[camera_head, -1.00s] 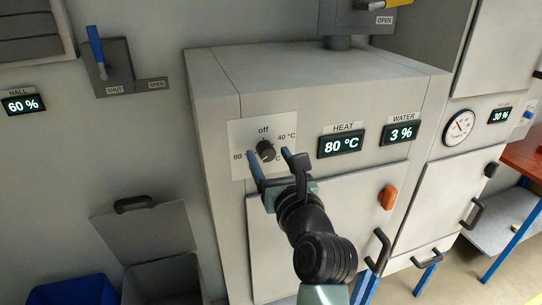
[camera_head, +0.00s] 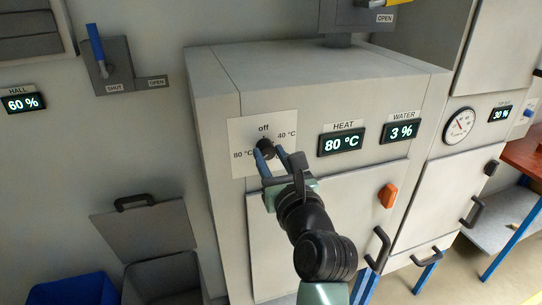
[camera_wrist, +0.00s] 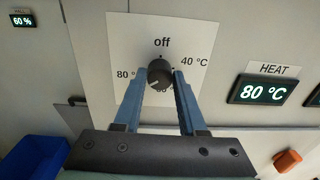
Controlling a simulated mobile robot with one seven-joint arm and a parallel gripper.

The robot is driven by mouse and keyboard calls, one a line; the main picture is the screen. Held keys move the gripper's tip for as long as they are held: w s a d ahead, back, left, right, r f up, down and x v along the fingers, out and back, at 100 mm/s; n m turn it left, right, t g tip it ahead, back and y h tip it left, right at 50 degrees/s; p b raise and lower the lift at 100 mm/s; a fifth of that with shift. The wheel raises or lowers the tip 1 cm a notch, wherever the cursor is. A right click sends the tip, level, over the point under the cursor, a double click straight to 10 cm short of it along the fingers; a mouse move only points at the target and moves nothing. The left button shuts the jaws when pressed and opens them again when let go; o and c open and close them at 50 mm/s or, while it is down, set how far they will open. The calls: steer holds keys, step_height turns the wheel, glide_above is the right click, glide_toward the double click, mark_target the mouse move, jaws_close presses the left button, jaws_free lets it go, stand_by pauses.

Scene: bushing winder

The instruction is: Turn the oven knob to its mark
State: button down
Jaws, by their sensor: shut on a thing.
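The oven knob (camera_head: 265,148) is a small round black dial on a white plate (camera_head: 291,122) marked off, 40 °C and 80 °C. It also shows in the wrist view (camera_wrist: 159,73), with a pale pointer line toward its lower left, on the side of the 80 °C label. My gripper (camera_head: 268,152) has its two blue fingers on either side of the knob and is shut on it. In the wrist view the fingertips (camera_wrist: 159,74) touch the knob's left and right sides. The HEAT display (camera_head: 341,142) reads 80 °C.
The WATER display (camera_head: 401,132) reads 3 %. An orange switch (camera_head: 388,196) and a black door handle (camera_head: 378,250) are on the oven front. A blue-handled lever (camera_head: 97,48) is on the wall at left. An open bin (camera_head: 165,277) and a blue crate (camera_head: 72,291) stand below.

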steer(key=n, duration=0.5)
steer(key=shift+f+n, duration=0.1)
steer(key=shift+n, duration=0.3)
steer(key=n+b, duration=0.3)
steer(key=n, duration=0.3)
steer(key=shift+f, duration=0.1)
steer(key=n+b, duration=0.3)
steer(key=n, duration=0.4)
steer(key=shift+f+y+b, duration=0.15)
steer(key=shift+y+b, duration=0.15)
steer(key=shift+b, duration=0.05)
steer(key=n+b, duration=0.3)
steer(key=n, duration=0.2)
steer(key=shift+n, duration=0.3)
steer(key=n+b, duration=0.4)
steer(key=n, duration=0.2)
steer(key=n+b, duration=0.3)
steer(key=n, duration=0.2)
steer(key=shift+d+n+b, duration=0.1)
steer(key=shift+n+b, duration=0.25)
steer(key=shift+n, duration=0.05)
steer(key=n+b, duration=0.3)
steer(key=n, duration=0.3)
steer(key=shift+d+g, duration=0.1)
steer(key=shift+g, duration=0.2)
steer(key=n+b, duration=0.2)
steer(key=n, duration=0.3)
steer(key=shift+n, duration=0.3)
